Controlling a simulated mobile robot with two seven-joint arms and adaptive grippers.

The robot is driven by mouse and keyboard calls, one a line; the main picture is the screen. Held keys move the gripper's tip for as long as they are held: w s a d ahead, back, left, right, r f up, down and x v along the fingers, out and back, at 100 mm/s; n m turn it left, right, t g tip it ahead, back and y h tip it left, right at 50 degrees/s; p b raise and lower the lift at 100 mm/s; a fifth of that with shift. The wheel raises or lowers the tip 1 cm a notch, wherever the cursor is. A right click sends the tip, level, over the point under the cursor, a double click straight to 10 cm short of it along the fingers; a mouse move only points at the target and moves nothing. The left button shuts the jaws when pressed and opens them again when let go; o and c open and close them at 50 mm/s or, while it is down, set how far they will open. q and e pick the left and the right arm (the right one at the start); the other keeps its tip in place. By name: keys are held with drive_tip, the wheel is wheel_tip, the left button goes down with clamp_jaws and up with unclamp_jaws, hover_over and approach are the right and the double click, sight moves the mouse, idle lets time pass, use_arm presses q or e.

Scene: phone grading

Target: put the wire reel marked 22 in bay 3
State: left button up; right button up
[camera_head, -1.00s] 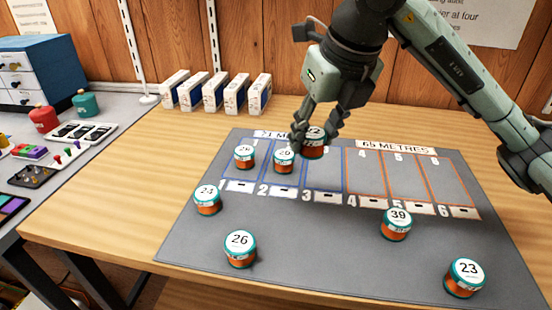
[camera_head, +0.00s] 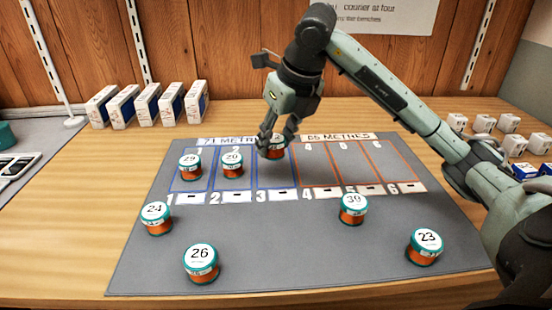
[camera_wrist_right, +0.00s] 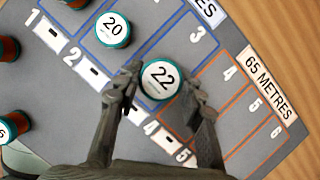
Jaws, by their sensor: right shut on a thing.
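The wire reel marked 22 (camera_wrist_right: 161,79) has a white top, teal rim and orange side. My right gripper (camera_head: 277,143) is shut on it, with a finger on either side in the wrist view (camera_wrist_right: 160,95). In the head view the reel (camera_head: 274,153) is partly hidden by the fingers. It is over the back part of bay 3 (camera_head: 276,178), a blue-outlined bay on the grey mat, near its border with bay 4. I cannot tell whether it touches the mat. My left gripper is not in view.
A reel that looks marked 29 (camera_head: 190,167) stands in bay 1, and reel 20 (camera_head: 232,164) in bay 2. Reels 24 (camera_head: 156,217), 26 (camera_head: 201,263), 39 (camera_head: 353,208) and 23 (camera_head: 425,247) stand towards the front. Bays 4 to 6 (camera_head: 360,165) look empty.

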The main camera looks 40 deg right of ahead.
sight(276, 157)
wheel_tip(276, 157, down, 4)
drive_tip(key=shift+d+f, duration=0.1)
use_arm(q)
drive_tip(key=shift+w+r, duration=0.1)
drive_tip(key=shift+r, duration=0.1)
use_arm(e)
drive_tip(key=shift+f, duration=0.15)
drive_tip(key=o, duration=1.1)
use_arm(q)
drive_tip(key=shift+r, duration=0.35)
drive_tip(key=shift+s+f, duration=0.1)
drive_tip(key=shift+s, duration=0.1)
